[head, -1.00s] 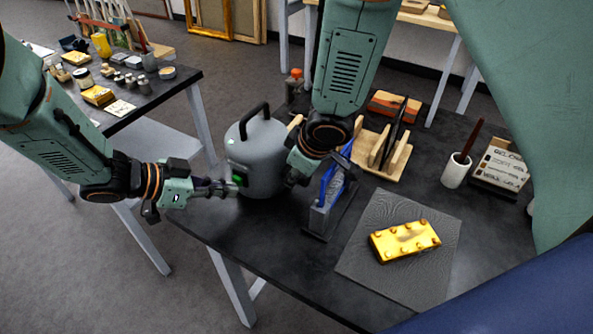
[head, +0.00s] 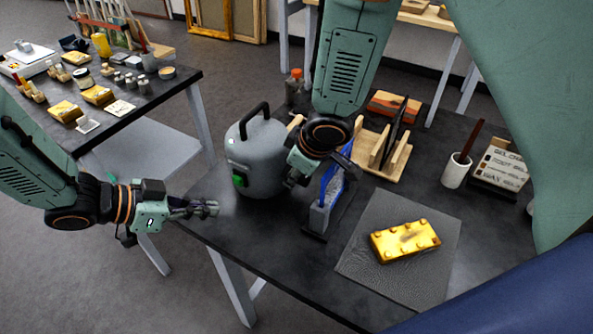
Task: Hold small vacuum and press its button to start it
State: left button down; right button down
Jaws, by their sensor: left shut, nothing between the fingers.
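The small vacuum (head: 258,155) is a grey rounded canister with a black handle on top. It stands upright near the left corner of the dark table. Its green button (head: 240,179) faces left and is uncovered. My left gripper (head: 208,208) is shut and empty, to the left of and below the button, apart from the vacuum. My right gripper (head: 293,178) is at the vacuum's right side, pointing down. Its fingers are mostly hidden behind its own wrist, so I cannot tell whether they grip anything.
A blue tool (head: 330,186) in a dark holder stands just right of my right gripper. A gilt fragment (head: 405,240) lies on a grey mat (head: 375,276). A wooden rack (head: 375,151) and white cup (head: 456,171) stand behind. A side table with supplies is at left.

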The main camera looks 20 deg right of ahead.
pick_arm(q)
jog(key=shift+s+a, duration=0.15)
pick_arm(e)
jog(key=c, duration=0.9)
grip_release()
jog(key=shift+v, duration=5.95)
